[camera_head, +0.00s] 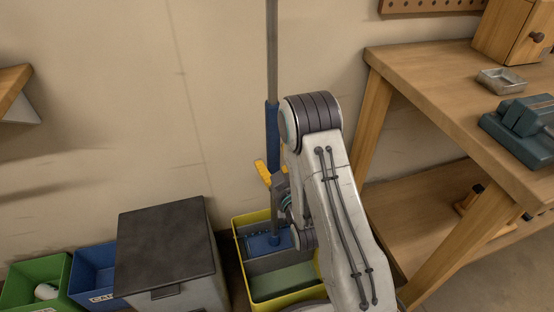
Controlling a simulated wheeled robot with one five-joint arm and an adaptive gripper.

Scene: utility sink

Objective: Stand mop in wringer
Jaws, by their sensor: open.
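The mop (272,60) stands upright, with a grey upper handle and a blue lower sleeve. Its blue head (266,244) is down inside the yellow-rimmed bucket (240,250), over a grey wringer part (270,263). I cannot tell whether the head rests on the wringer. My gripper (272,178) is at the lower part of the mop handle, just above the bucket. It is open, with its yellow fingertips beside the handle. My arm hides the bucket's right side.
A grey bin with a dark lid (168,240) stands left of the bucket. A blue bin (92,275) and a green bin (35,285) are farther left. A wooden workbench (440,80) stands at right, with a wall behind.

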